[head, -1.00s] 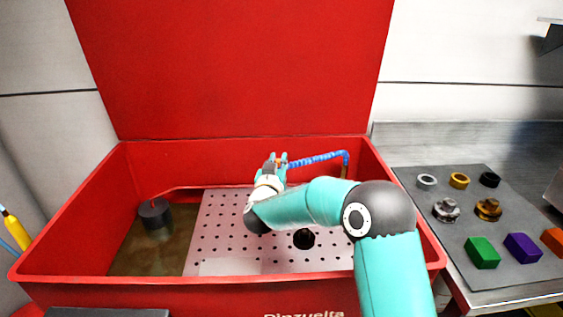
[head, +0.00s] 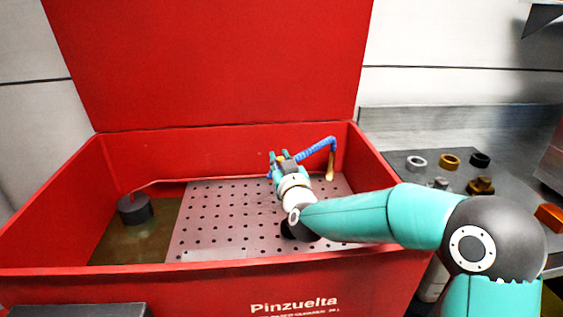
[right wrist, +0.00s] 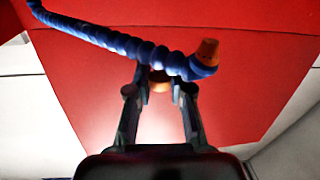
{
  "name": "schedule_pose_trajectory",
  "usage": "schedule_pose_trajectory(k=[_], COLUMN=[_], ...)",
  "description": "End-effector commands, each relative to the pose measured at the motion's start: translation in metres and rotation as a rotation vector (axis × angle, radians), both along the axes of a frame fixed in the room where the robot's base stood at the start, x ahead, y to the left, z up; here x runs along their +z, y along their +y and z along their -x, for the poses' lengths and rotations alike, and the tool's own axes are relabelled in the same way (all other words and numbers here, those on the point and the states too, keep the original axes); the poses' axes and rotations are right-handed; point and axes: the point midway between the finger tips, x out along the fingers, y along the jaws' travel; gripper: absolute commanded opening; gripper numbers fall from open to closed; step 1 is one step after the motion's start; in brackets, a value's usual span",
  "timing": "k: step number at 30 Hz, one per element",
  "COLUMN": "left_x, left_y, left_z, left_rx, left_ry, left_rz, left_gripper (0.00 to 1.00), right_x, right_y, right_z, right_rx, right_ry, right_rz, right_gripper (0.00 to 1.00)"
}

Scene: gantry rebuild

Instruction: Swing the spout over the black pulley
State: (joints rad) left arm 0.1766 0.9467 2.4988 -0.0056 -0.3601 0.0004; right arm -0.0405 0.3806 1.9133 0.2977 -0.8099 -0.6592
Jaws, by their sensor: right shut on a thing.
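The spout is a blue segmented hose (head: 315,149) rising from a brass pipe (head: 331,165) at the tub's right back. In the right wrist view the hose (right wrist: 115,40) ends in an orange nozzle (right wrist: 207,52), just right of the fingertips. My right gripper (head: 279,158) is shut on the spout near its nozzle end; the fingers (right wrist: 160,82) show on either side of a small orange part. The black pulley (head: 288,230) lies on the perforated tray, mostly hidden behind my right wrist. The gripper is above and farther back than the pulley. My left gripper is out of view.
The red tub (head: 190,262) has a raised lid (head: 210,65) behind. The perforated tray (head: 215,225) fills its middle and right. A dark cylinder (head: 135,208) stands in murky liquid at left. The side bench (head: 440,128) holds rings and other small parts.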

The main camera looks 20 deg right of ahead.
Motion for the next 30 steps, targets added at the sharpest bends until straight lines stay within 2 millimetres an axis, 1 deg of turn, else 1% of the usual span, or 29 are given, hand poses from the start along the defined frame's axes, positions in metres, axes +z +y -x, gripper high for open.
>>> schedule_pose_trajectory(k=[2,3,5,6,7,15,19,23,30], left_x=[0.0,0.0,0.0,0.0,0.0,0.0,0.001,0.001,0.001], left_y=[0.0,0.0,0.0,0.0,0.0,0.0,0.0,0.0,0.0], left_z=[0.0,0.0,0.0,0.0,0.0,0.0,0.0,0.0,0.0], left_rx=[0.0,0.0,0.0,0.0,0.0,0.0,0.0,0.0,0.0], left_ry=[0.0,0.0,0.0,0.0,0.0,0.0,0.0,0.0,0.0], left_rz=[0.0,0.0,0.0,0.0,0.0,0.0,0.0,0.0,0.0], left_gripper=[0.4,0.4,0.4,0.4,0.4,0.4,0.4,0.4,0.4], right_x=[0.002,0.002,0.002,0.002,0.001,0.001,0.007,0.024,0.067], right_y=[-0.001,-0.001,-0.001,-0.001,-0.001,0.001,0.001,0.0,0.0], right_z=[0.0,0.0,0.0,0.0,-0.001,-0.001,-0.001,-0.001,-0.002], right_rx=[-0.003,-0.004,-0.003,-0.003,-0.003,-0.001,-0.001,-0.002,-0.003], right_ry=[-0.003,-0.003,-0.003,-0.002,-0.002,-0.001,-0.003,-0.007,-0.006], right_rz=[0.001,0.001,0.0,-0.001,-0.001,-0.001,0.001,-0.001,-0.002], right_gripper=[0.0,0.26,0.35,0.42,0.46,0.46,0.46,0.46,0.46])
